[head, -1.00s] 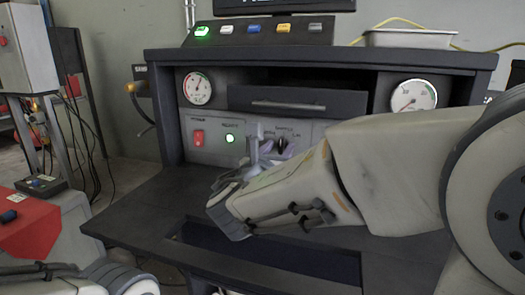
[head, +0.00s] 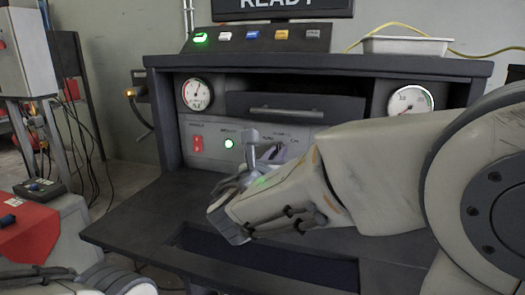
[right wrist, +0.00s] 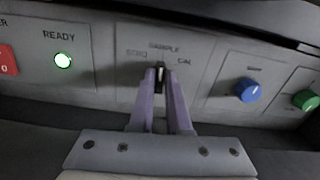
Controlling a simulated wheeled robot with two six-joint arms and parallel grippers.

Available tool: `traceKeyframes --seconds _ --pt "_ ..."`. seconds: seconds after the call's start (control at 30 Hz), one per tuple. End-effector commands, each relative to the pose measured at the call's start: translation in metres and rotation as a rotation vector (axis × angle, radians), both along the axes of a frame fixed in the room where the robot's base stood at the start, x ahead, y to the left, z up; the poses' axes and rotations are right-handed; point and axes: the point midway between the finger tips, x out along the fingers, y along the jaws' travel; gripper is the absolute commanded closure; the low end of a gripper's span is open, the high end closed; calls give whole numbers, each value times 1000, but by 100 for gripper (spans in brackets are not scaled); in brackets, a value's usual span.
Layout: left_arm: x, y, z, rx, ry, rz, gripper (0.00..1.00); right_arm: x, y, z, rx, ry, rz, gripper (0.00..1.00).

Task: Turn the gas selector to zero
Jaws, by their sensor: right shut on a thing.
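The gas selector (right wrist: 160,77) is a small black knob with a pale mark, on the grey panel (right wrist: 110,85). In the right wrist view the labels around it read ZERO at left, SAMPLE above and CAL at right. The pale mark points up, toward SAMPLE. My right gripper (right wrist: 161,86) is shut on the knob, one purple-grey finger on each side. In the head view the right gripper (head: 262,152) reaches the panel and the knob is hidden behind the fingers. My left gripper cannot be made out; only part of that arm shows at lower left.
A lit green READY lamp (right wrist: 63,60) and a red switch (head: 198,143) are left of the selector. Blue (right wrist: 247,90) and green (right wrist: 305,100) knobs are to its right. A drawer (head: 295,106) juts above the panel. The dark desk (head: 150,215) is clear at left.

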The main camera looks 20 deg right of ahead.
Motion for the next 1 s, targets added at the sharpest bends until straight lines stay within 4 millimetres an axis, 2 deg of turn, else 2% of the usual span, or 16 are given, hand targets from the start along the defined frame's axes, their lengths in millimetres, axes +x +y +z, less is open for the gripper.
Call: traceKeyframes --seconds 0.6,1.0 --pt "0 0 69 0 0 0 100 1 3 3 -425 291 3 100" --pt "0 0 99 0 0 0 100 2 4 -1 -623 424 3 100"
